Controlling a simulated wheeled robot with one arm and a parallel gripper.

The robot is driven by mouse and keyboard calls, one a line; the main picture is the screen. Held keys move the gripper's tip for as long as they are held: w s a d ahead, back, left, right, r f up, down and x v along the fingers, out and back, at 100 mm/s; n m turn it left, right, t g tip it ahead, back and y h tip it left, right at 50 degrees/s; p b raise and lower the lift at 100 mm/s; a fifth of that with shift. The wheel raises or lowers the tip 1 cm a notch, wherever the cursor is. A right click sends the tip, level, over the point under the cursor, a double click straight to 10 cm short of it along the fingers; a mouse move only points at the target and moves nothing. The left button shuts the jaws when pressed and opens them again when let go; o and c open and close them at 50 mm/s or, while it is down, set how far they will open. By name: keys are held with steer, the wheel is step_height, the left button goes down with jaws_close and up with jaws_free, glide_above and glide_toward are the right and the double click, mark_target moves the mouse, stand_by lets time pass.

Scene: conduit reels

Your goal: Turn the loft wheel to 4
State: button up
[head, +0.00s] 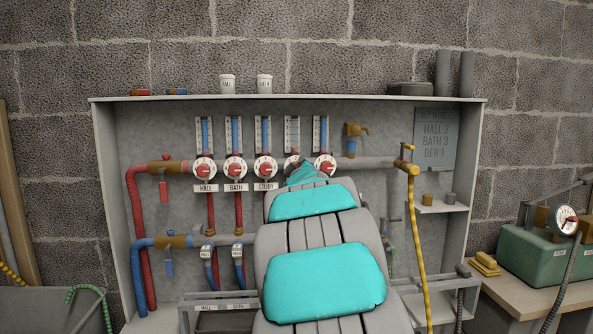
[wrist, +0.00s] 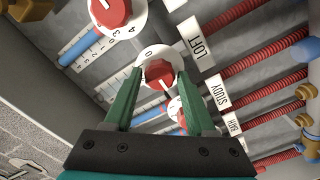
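The loft wheel (wrist: 158,72) is a white dial with a red knob, beside its LOFT label (wrist: 196,43) in the wrist view. A 0 shows at its upper rim; its other digits are hidden or too small to read. My gripper (wrist: 161,76) has its two green fingers spread, one on each side of the red knob. The fingers look open, with no clear contact. In the head view the loft wheel (head: 291,161) is fourth in the row, mostly hidden behind my arm, and its label is hidden.
The hall (head: 205,167), bath (head: 235,167) and study (head: 265,167) wheels stand to its left; another wheel (head: 325,166) is close on its right. Gauges (head: 292,134) rise above the wheels. A grey sign (head: 436,139) reads HALL 2, BATH 3, DEN 1. A yellow hose (head: 418,240) hangs at right.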

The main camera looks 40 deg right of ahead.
steer(key=shift+o, duration=1.1)
steer(key=shift+s+a, duration=0.1)
steer(key=v, duration=0.7)
steer(key=shift+s, duration=0.3)
steer(key=shift+a, duration=0.2)
